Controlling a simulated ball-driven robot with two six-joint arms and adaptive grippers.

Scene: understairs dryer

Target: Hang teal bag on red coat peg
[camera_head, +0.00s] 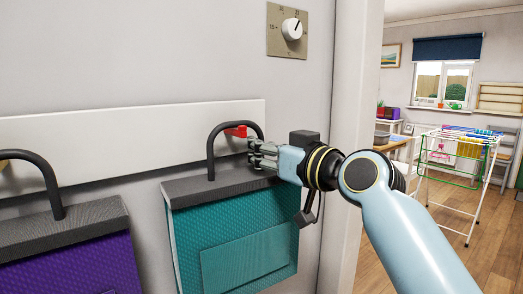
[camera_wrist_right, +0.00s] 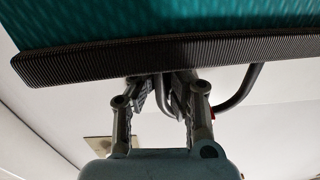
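The teal bag (camera_head: 243,240) hangs upright against the wall, with a dark grey top band and a dark arched handle (camera_head: 211,147). The red coat peg (camera_head: 236,131) shows within the handle's arch, just under its top. I cannot tell whether the handle rests on it. My right gripper (camera_head: 257,152) is at the handle's right leg, just right of the peg. In the right wrist view the fingers (camera_wrist_right: 163,90) close around the dark handle bar, under the bag's top band (camera_wrist_right: 90,62). My left gripper is not in view.
A purple bag (camera_head: 75,268) with a dark handle hangs at the left, near a yellow peg (camera_head: 4,163). The white peg board (camera_head: 120,140) runs along the wall. A dial plate (camera_head: 287,30) is above. A door frame (camera_head: 352,80) stands right; a drying rack (camera_head: 465,165) is beyond.

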